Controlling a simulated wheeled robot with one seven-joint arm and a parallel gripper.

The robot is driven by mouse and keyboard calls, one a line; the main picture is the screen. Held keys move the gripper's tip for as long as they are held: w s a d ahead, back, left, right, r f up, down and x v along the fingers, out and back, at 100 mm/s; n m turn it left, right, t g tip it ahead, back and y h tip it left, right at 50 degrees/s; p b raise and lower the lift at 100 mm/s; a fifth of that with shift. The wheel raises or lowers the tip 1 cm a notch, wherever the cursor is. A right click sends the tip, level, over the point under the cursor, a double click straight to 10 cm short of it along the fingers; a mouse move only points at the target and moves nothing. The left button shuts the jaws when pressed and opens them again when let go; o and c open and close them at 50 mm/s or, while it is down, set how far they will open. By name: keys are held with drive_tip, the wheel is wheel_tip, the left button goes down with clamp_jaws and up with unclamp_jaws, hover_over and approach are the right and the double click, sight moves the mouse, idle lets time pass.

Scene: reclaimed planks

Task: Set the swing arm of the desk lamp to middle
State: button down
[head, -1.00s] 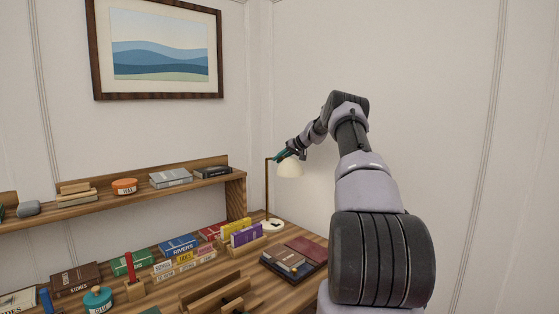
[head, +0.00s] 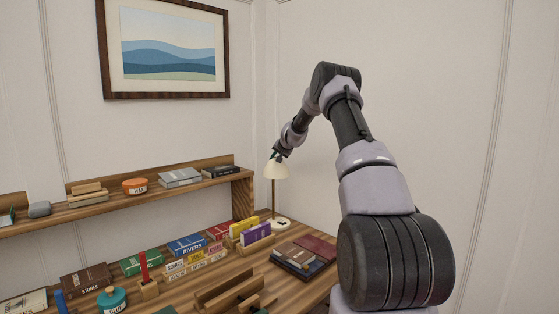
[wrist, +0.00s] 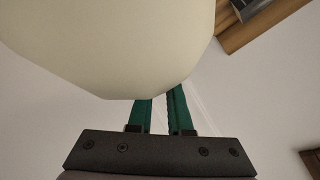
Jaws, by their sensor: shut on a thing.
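The desk lamp has a thin brass post and a cream shade (head: 276,171), and stands at the back right of the desk in the head view. The shade fills the top left of the wrist view (wrist: 110,45). My gripper (wrist: 162,100) shows there with two green fingers close together, their tips hidden behind the shade. In the head view my gripper (head: 277,157) is at the top of the lamp. It is shut on the lamp, on a part hidden by the shade, likely its swing arm. The shade now hangs close to the post.
A wooden shelf (head: 160,193) with books and an orange tin (head: 135,186) runs along the left wall.

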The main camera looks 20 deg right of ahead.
drive_tip(key=shift+w+a+m+h, duration=0.15)
drive_tip(key=shift+a+m+h, duration=0.3)
drive_tip(key=shift+m+h, duration=0.05)
drive_tip(key=c, duration=0.8)
unclamp_jaws()
drive_tip(key=shift+c, duration=0.2)
wheel_tip(320, 180, up, 6)
hover_over(275, 164)
drive_tip(key=w+d, duration=0.2)
drive_tip(key=d, duration=0.1)
drive_tip(key=shift+w+a+r, duration=0.1)
drive_tip(key=shift+a+r, duration=0.1)
drive_tip(key=shift+r, duration=0.1)
